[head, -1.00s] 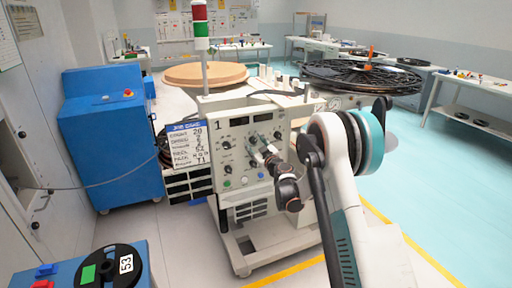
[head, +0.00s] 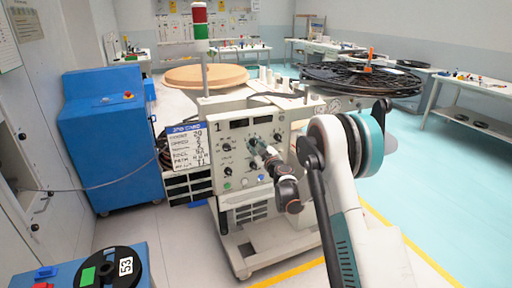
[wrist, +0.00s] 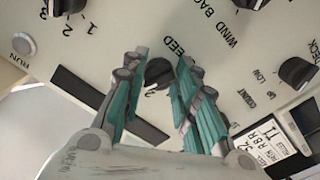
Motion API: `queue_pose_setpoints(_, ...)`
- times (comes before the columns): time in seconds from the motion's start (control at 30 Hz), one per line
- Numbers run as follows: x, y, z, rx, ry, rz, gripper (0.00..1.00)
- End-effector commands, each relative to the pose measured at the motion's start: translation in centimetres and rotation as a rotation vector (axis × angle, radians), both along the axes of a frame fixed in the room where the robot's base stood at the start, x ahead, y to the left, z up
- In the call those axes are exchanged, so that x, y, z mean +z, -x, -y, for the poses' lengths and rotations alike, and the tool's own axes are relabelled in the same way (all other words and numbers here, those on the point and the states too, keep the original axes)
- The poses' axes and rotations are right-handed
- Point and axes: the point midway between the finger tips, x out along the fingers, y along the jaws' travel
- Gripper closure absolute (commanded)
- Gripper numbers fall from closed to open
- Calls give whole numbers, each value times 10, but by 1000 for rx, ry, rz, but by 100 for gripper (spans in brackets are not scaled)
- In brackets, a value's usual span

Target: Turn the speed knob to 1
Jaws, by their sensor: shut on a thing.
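The speed knob (wrist: 158,72) is a small dark knob on the pale control panel (wrist: 232,95), beside the word SPEED in the wrist view. A digit that looks like 2 is printed near its lower left. Where its pointer aims cannot be told. My gripper (wrist: 160,85) has its two teal-padded fingers on either side of this knob, shut on it. In the head view my gripper (head: 257,151) reaches the front of the station marked 1 (head: 234,184) and hides the knob.
Other dark knobs stand close by, including the WIND BACK one (wrist: 250,3) and one at right (wrist: 297,72). A RUN button (wrist: 23,44) is at left. A job card (head: 188,147) hangs left of the panel. A blue cabinet (head: 111,138) stands further left.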

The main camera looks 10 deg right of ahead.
Motion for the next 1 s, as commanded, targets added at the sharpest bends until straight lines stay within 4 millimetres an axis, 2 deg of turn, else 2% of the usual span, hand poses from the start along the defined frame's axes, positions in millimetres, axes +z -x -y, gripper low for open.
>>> queue_pose_setpoints(1.0,2,0,2,2,903,166,96)
